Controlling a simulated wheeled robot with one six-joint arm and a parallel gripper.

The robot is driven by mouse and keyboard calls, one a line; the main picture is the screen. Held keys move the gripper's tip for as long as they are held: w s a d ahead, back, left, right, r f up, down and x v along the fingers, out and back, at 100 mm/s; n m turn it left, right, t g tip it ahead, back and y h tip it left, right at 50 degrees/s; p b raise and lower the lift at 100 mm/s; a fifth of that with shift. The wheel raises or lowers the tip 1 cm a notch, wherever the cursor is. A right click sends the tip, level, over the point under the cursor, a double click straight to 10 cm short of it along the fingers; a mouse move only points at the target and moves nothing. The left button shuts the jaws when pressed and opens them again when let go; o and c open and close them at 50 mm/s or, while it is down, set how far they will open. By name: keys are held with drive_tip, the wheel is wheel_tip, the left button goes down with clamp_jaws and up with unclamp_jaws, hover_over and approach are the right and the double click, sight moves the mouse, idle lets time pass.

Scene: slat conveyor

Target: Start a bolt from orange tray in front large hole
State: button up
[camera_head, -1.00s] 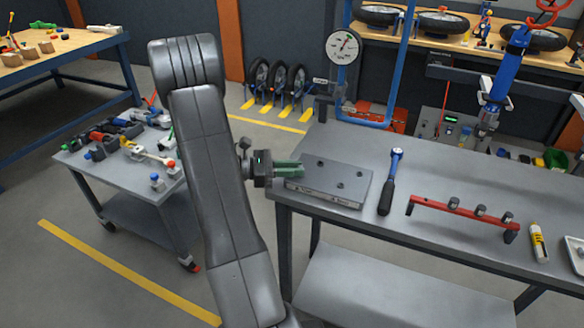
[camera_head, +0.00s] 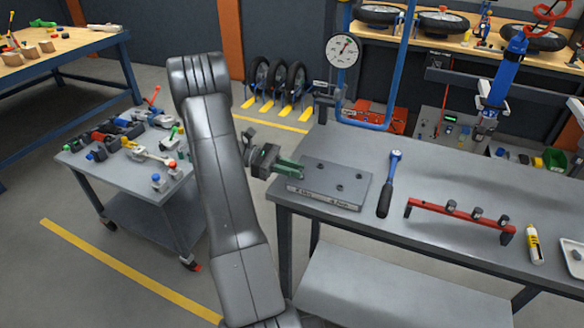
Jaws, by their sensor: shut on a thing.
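A grey metal block (camera_head: 328,180) with several dark holes in its top lies at the left end of the grey bench. My gripper (camera_head: 298,172), with green fingers, is at the block's left edge, its tips over the block's back left corner. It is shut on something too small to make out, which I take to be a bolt. I cannot tell whether its tip touches a hole. No orange tray can be made out for certain; my arm hides part of the floor and cart.
A ratchet wrench (camera_head: 390,184) and a red rack (camera_head: 460,218) lie right of the block on the bench (camera_head: 430,250). A dial gauge (camera_head: 342,50) stands behind. A tool cart (camera_head: 130,178) is at the left.

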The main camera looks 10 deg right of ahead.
drive_tip(key=shift+m+g+y, duration=0.4)
drive_tip(key=shift+m+g, duration=0.1)
drive_tip(key=shift+g, duration=0.2)
drive_tip(key=shift+w+d+m+g+y+p, duration=0.15)
drive_tip(key=shift+m+g+y+p, duration=0.05)
drive_tip(key=shift+m+g+y, duration=0.35)
drive_tip(key=shift+w+d+m+g+y+p, duration=0.1)
drive_tip(key=shift+w+m+g+y+p, duration=0.1)
drive_tip(key=shift+m+g+y, duration=0.35)
drive_tip(key=shift+s+p, duration=0.1)
drive_tip(key=shift+p, duration=0.35)
clamp_jaws()
drive_tip(key=shift+r+m+g+p, duration=0.1)
drive_tip(key=shift+m+g+p, duration=0.25)
drive_tip(key=shift+p, duration=1.35)
drive_tip(key=shift+y+p, duration=0.3)
drive_tip(key=shift+p, duration=0.05)
drive_tip(key=o, duration=0.9)
unclamp_jaws()
